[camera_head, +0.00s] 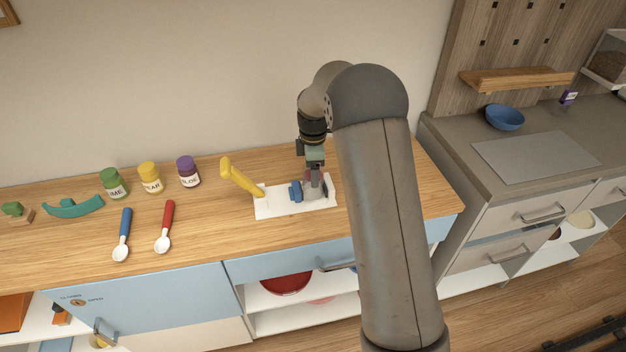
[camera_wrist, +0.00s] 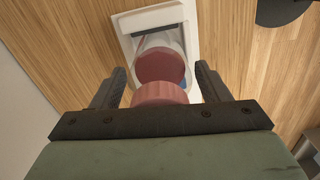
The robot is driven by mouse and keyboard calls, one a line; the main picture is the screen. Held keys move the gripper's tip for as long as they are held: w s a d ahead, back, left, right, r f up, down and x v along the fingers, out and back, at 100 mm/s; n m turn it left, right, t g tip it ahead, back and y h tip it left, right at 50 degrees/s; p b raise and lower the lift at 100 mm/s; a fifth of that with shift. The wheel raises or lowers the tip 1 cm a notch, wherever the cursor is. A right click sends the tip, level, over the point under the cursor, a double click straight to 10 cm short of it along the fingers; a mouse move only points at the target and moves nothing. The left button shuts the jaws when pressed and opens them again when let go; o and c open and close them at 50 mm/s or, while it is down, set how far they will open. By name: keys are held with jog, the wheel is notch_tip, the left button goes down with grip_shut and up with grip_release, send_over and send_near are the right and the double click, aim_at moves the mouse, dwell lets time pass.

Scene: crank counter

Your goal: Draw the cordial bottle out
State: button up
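In the wrist view a reddish-pink round cap (camera_wrist: 160,92) stands between the fingers of my gripper (camera_wrist: 160,88). Behind it is a darker red rounded body (camera_wrist: 160,65) inside a white-rimmed holder (camera_wrist: 124,24). I take these to be the cordial bottle, though its label and lower part are hidden. My fingers are apart, with a gap on each side of the cap. In the head view my gripper (camera_head: 314,172) points down over the right part of a white base plate (camera_head: 285,211). Only a little reddish colour shows there, behind the gripper.
Green (camera_head: 114,184), yellow (camera_head: 150,178) and purple jars (camera_head: 188,172) stand further left. Blue (camera_head: 123,235) and red spoons (camera_head: 165,228) lie in front.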

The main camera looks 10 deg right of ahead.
jog(key=c, duration=0.8)
jog(key=shift+r, duration=0.1)
jog(key=shift+c, duration=0.2)
jog(key=shift+r+p, duration=0.4)
jog(key=shift+r, duration=0.25)
jog(key=shift+r+p, duration=1.7)
jog(key=shift+r, duration=1.2)
